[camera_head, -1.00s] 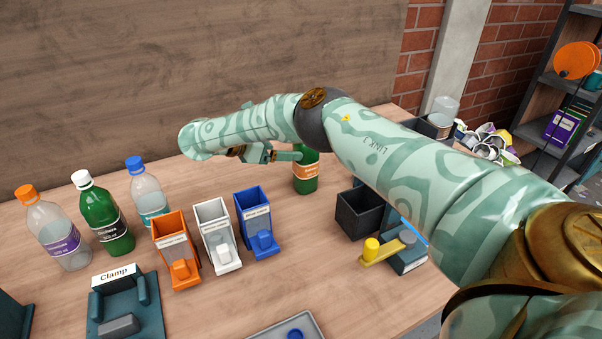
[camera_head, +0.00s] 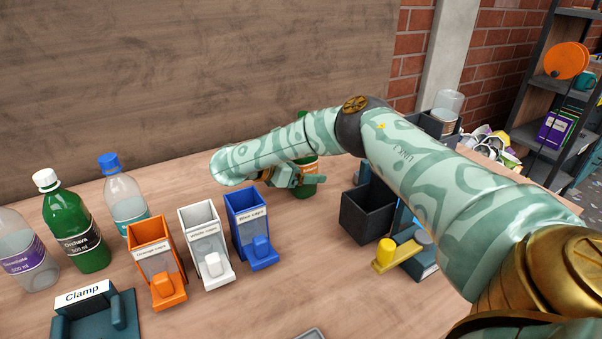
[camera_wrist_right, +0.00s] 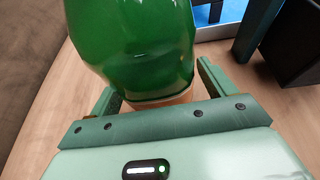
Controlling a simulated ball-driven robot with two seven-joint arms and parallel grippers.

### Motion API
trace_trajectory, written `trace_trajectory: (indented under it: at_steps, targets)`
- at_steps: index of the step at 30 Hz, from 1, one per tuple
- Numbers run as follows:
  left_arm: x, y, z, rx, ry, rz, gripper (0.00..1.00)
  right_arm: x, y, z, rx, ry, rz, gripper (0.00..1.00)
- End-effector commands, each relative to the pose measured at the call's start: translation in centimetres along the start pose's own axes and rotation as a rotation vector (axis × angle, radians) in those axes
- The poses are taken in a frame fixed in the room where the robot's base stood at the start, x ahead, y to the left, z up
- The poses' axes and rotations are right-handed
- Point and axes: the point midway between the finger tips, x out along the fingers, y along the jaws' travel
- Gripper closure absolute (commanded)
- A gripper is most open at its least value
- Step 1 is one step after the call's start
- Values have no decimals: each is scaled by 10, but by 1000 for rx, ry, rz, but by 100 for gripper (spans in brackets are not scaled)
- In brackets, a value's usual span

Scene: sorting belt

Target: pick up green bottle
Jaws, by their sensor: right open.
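A green bottle (camera_head: 307,189) with an orange label stands upright on the wooden table, partly hidden behind my right arm and gripper. My right gripper (camera_head: 304,178) is at this bottle, low and in front of its body. In the right wrist view the green bottle (camera_wrist_right: 135,45) fills the space ahead of the palm, between the two spread fingers of the right gripper (camera_wrist_right: 158,88). The jaws are open; I cannot tell whether a finger touches it. A second green bottle (camera_head: 77,232), with a white cap and dark label, stands at the left. My left gripper is out of view.
Clear bottles, one blue-capped (camera_head: 125,200), flank the left green bottle. Orange (camera_head: 154,258), white (camera_head: 204,240) and blue (camera_head: 251,225) cap bins stand mid-table. A black bin (camera_head: 367,218) is right of the gripper. A clamp (camera_head: 95,310) sits front left.

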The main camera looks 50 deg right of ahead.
Motion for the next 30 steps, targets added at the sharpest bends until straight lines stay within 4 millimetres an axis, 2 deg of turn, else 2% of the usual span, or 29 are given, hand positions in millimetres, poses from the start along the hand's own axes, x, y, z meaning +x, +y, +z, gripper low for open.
trace_trajectory:
  at_steps: [3,8,9,15,18,20,27,30]
  targets:
    - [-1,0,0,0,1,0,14,-1,0,2,1,0,1,20]
    - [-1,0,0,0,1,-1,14,-1,0,1,1,0,0,65]
    - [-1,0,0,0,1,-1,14,-1,0,1,1,0,0,68]
    - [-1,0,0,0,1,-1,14,-1,0,1,1,0,0,68]
    - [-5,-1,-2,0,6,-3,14,-4,0,8,4,0,1,68]
    - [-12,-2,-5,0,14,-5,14,-7,0,17,7,1,2,68]
    - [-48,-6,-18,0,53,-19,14,-30,-1,71,11,2,3,68]
    - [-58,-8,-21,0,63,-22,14,-36,-1,86,9,1,2,68]
